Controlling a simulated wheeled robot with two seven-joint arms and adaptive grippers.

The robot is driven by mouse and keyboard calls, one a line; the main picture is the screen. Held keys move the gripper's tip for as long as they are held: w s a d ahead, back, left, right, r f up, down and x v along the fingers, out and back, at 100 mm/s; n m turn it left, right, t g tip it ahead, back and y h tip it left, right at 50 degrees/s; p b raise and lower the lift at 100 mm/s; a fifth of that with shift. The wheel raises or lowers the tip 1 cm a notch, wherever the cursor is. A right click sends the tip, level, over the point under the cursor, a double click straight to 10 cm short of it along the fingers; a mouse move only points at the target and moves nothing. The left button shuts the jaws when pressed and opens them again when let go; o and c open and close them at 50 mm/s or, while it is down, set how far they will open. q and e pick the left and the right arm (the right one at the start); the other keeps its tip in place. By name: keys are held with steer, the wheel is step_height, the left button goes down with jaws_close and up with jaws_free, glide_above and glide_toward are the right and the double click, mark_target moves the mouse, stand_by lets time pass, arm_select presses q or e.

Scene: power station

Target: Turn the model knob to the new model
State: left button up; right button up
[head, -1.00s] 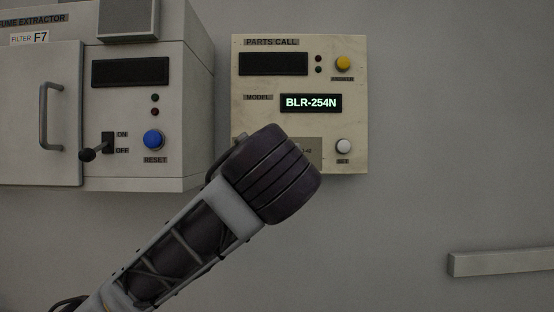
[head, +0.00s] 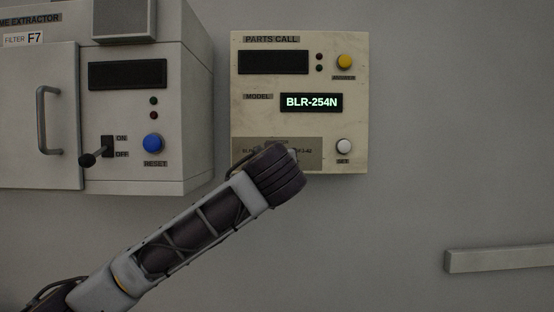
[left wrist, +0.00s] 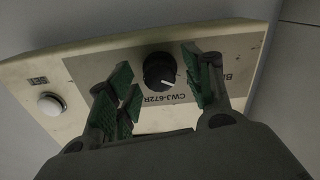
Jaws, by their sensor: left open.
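The cream parts call panel (head: 300,125) is on the wall, its model display (head: 311,103) lit with "BLR-254N". In the head view my left arm's dark wrist hides the knob and my fingers. In the left wrist view the black model knob (left wrist: 159,70) with a white mark sits on a grey label plate (left wrist: 215,62); "CWJ-672R" is printed beside it. My left gripper (left wrist: 156,76) is open, its green-padded fingers on either side of the knob, with gaps showing. Contact cannot be seen. The white set button (head: 344,146) is at the panel's lower right. My right gripper is not in view.
A fume extractor (head: 120,130) with a door handle, switch and blue reset button (head: 153,143) stands left of the panel. The yellow button (head: 344,62) is at the panel's upper right. A grey rail (head: 500,260) is at lower right. Bare wall lies right of the panel.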

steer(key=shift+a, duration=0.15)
arm_select(q)
steer(key=c, duration=1.1)
steer(key=shift+o, duration=0.2)
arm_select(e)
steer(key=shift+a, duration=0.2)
